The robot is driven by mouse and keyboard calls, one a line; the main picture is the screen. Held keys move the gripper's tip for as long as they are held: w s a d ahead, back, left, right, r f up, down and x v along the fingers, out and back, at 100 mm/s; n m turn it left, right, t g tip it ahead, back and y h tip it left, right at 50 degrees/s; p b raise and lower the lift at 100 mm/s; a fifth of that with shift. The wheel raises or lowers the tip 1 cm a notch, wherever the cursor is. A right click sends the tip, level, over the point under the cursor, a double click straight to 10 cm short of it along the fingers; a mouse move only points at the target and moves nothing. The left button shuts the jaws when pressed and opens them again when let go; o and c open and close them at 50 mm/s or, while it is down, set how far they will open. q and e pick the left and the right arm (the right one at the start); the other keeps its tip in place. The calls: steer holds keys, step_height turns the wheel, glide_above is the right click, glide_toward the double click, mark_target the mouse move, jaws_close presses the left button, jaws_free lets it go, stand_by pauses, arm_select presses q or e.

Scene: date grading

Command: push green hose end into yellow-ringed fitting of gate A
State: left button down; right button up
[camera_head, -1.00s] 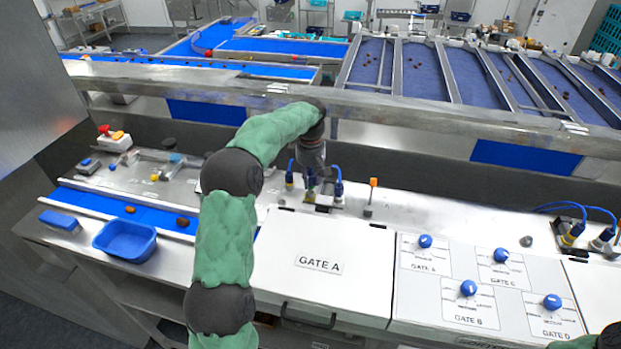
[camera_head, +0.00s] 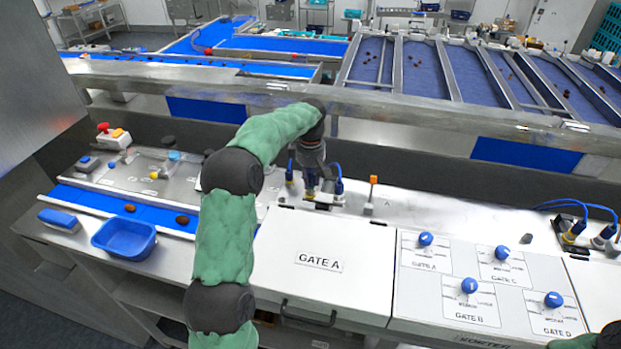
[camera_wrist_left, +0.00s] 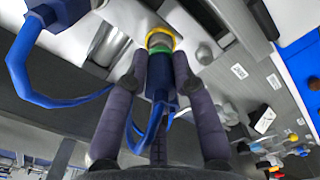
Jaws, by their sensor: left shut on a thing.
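My left gripper (camera_head: 312,183) points down at the group of fittings behind the white gate A cover (camera_head: 330,245). In the left wrist view my left gripper (camera_wrist_left: 158,75) is shut on the blue hose end, whose green band (camera_wrist_left: 160,60) shows between the fingertips. The yellow-ringed fitting (camera_wrist_left: 160,35) is straight in front of the green band and in line with it. They look touching or nearly so; I cannot tell how deep the end sits. In the head view the gripper hides most of the hose end and fitting. My right gripper is out of view.
Blue hoses with connectors (camera_head: 338,186) stand close beside the gripper; one loops at the left of the wrist view (camera_wrist_left: 18,75). An orange-topped post (camera_head: 373,182) stands to the right. A blue bin (camera_head: 125,240) and gate knobs (camera_head: 425,239) are farther off.

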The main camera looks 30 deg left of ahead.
arm_select(q)
steer(key=shift+f+b, duration=0.35)
steer(key=shift+f, duration=0.35)
stand_by(0.5)
steer(key=c, duration=1.7)
jaws_free()
steer(key=shift+c, duration=0.2)
steer(key=o, duration=0.8)
steer(key=shift+o, duration=0.3)
steer(key=shift+o, duration=1.3)
